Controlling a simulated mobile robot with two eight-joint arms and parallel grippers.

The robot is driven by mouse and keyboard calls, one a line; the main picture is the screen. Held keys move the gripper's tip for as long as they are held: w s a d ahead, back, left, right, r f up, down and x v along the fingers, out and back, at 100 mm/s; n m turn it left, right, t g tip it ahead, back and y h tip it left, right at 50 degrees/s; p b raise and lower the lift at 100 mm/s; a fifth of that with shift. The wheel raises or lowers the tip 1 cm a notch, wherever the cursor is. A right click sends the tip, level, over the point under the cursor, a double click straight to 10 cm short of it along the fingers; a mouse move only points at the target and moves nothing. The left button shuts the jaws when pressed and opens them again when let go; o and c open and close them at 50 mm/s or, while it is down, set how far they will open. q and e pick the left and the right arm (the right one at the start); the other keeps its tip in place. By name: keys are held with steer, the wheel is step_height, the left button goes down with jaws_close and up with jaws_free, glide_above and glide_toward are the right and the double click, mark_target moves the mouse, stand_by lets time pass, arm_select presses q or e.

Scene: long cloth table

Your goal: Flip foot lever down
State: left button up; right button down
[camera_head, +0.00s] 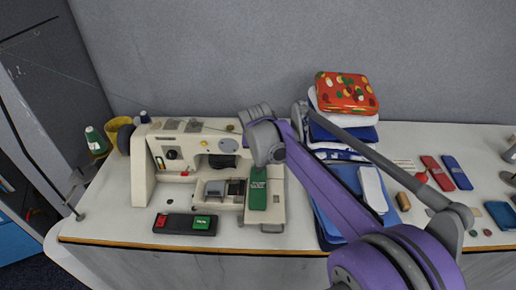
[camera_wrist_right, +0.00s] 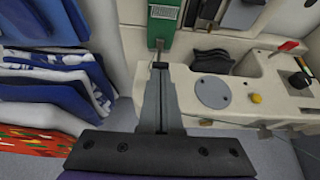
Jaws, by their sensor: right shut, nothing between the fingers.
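A cream sewing machine (camera_head: 170,185) stands at the left of the table in the head view. A small red-tipped lever (camera_wrist_right: 287,47) sticks out from its body at the upper right of the right wrist view. A small red spot on the machine front in the head view (camera_head: 204,143) may be the same lever, but it is too small to tell its angle. My right gripper (camera_wrist_right: 161,68) is shut and empty, with its fingertips over the machine's end, beside the green strip (camera_wrist_right: 164,20) and apart from the red lever. The head view mostly hides its fingers. My left gripper is out of view.
Folded blue and white cloths (camera_wrist_right: 50,85) lie close beside the gripper, with a red patterned cloth on top (camera_head: 346,93). A black pedal box with red and green buttons (camera_head: 185,224) lies before the machine. A thread spool (camera_head: 95,138) stands behind left.

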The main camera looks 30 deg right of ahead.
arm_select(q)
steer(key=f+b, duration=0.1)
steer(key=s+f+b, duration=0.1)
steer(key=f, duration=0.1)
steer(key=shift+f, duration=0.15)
arm_select(e)
steer(key=f+t+h, duration=0.1)
steer(key=t, duration=0.1)
steer(key=f+t+h, duration=0.1)
steer(key=shift+s+a+f+t, duration=0.2)
steer(key=shift+s+f+t, duration=0.15)
steer(key=shift+t, duration=0.05)
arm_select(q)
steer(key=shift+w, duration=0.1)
arm_select(e)
steer(key=shift+r, duration=0.1)
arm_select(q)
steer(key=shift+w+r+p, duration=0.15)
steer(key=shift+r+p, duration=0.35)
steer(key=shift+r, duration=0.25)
arm_select(e)
steer(key=shift+r, duration=0.65)
